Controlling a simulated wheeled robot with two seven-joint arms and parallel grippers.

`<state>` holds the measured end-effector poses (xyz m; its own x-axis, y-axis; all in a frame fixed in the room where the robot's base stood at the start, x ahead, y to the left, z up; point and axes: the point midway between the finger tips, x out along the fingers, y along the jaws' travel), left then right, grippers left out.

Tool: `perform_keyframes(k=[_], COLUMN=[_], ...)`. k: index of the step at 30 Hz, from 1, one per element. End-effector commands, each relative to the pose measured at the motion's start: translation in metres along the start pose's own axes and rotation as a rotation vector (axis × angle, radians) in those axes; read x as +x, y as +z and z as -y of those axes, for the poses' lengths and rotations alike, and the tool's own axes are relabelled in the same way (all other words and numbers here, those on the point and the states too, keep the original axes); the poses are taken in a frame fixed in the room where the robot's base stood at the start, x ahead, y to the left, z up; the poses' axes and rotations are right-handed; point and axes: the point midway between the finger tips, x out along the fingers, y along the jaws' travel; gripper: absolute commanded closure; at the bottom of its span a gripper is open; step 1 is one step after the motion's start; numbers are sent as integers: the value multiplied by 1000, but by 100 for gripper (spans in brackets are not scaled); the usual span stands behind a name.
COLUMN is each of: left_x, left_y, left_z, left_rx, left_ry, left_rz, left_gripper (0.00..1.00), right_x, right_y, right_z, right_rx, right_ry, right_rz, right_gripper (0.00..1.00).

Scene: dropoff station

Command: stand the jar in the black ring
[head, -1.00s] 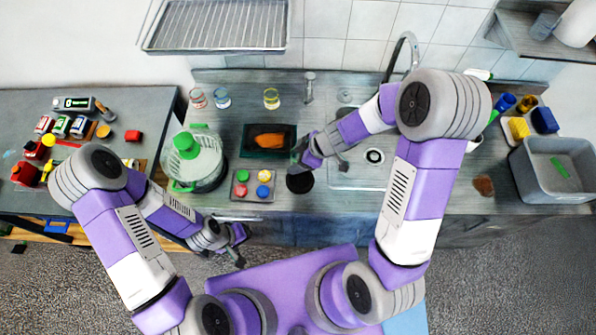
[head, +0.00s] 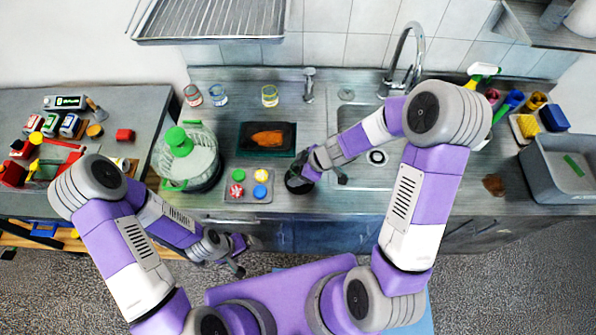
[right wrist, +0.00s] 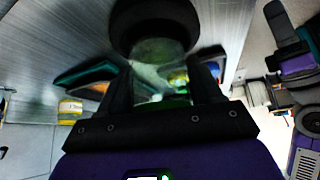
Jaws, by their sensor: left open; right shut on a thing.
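The jar (right wrist: 160,50) is clear with a greenish tint and sits between the fingers of my right gripper (right wrist: 165,72) in the right wrist view. The black ring (head: 297,186) lies on the counter left of the sink; it also shows in the right wrist view (right wrist: 150,14), right by the jar's far end. In the head view my right gripper (head: 306,171) is over the ring's upper right part and mostly hides the jar. Whether the jar's base is inside the ring or just above it, I cannot tell. My left gripper (head: 240,257) is open and empty in front of the counter.
A tray with coloured round pieces (head: 233,196) and a dark board with an orange item (head: 266,139) are left of the ring. The sink (head: 370,178) and tap (head: 405,55) are to the right.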

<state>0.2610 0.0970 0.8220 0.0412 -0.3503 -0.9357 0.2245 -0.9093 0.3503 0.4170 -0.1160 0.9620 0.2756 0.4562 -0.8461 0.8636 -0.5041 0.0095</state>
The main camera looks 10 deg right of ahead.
Motion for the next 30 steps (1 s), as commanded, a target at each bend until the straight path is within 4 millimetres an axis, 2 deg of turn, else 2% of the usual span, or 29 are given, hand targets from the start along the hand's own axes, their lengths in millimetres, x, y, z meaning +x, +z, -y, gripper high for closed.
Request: perform_keyframes(k=[16,17,21,30], left_x=[7,7,8,6], left_y=[0,0,0,0], left_z=[3,3,3,2], left_rx=[0,0,0,0], left_ry=[0,0,0,0], left_rz=[0,0,0,0], left_gripper=[10,10,10,10], right_x=[11,11,12,11], right_y=[8,8,10,10], right_z=[1,1,2,3], right_rx=[2,2,4,4], right_ry=[-1,-2,-5,-7], right_rz=[3,4,7,9], right_gripper=[62,32,11,10])
